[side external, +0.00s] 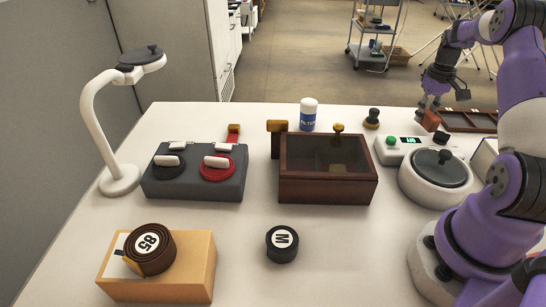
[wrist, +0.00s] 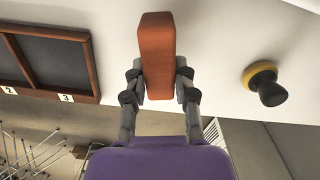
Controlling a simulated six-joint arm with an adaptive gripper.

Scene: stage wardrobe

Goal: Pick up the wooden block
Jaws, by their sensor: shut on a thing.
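The wooden block (wrist: 157,50) is a reddish-brown, oblong piece in the upper middle of the wrist view. My gripper (wrist: 157,84) has a finger on each side of it and is shut on it. In the side external view my gripper (side external: 426,112) is at the far right part of the white table, pointing down. The block (side external: 431,121) shows there as a small orange-brown piece between the fingers. I cannot tell whether the block touches the table.
A compartment tray (side external: 466,121) lies right of my gripper. A white device with a green button (side external: 391,140) and a round lidded pot (side external: 437,175) stand in front. A dark knob-shaped stamp (side external: 372,118) is to the left. A brown glass-topped box (side external: 327,191) stands mid-table.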

